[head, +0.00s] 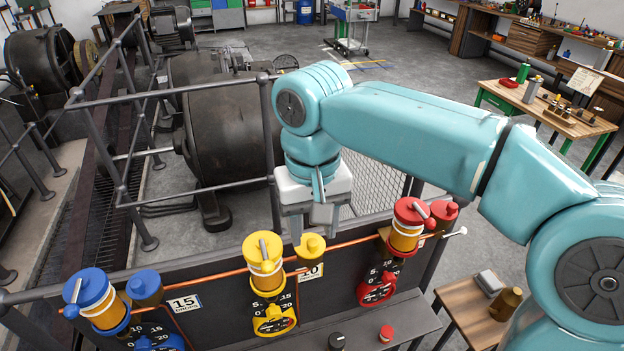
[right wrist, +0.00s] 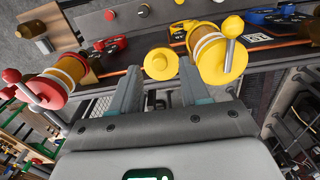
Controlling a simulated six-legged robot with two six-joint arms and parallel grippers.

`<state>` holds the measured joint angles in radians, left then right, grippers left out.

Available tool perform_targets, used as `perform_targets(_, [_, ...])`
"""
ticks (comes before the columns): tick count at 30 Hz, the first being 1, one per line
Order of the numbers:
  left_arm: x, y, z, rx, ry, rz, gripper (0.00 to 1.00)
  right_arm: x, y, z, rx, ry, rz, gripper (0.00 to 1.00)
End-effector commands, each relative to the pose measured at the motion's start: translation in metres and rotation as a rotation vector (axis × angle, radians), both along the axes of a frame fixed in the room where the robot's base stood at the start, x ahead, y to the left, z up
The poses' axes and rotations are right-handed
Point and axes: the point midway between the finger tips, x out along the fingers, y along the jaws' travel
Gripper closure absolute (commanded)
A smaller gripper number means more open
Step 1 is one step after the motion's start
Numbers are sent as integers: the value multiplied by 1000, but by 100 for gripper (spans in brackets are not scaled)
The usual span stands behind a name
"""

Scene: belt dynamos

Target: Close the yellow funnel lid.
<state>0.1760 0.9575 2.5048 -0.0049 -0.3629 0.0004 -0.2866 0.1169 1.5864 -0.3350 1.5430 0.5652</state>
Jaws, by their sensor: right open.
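The yellow funnel lid (head: 311,243) is a small round cap with a knob, on a short cup beside the yellow oiler (head: 264,263). I cannot tell whether it is fully seated. In the right wrist view the lid (right wrist: 160,64) appears between and just beyond my fingertips, with the yellow oiler (right wrist: 220,52) to its right. My right gripper (head: 311,228) is open and empty, pointing down just above and behind the lid in the head view. I see no clear contact. My left gripper is not in view.
A blue oiler (head: 97,300) with a blue-lidded cup (head: 144,286) stands left, a red oiler (head: 406,229) with a red-lidded cup (head: 443,213) right. A copper pipe and dark panel run along them. A grey railing (head: 190,190) and black dynamo (head: 232,130) lie behind.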

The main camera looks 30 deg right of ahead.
Motion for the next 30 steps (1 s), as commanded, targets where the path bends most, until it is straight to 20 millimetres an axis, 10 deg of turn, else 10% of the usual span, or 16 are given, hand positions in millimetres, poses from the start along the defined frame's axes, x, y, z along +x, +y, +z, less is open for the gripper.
perform_targets(13, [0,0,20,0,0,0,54,2,1,115,1,-1,1,54])
perform_targets(30, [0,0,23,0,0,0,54,2,0,135,0,2,1,54])
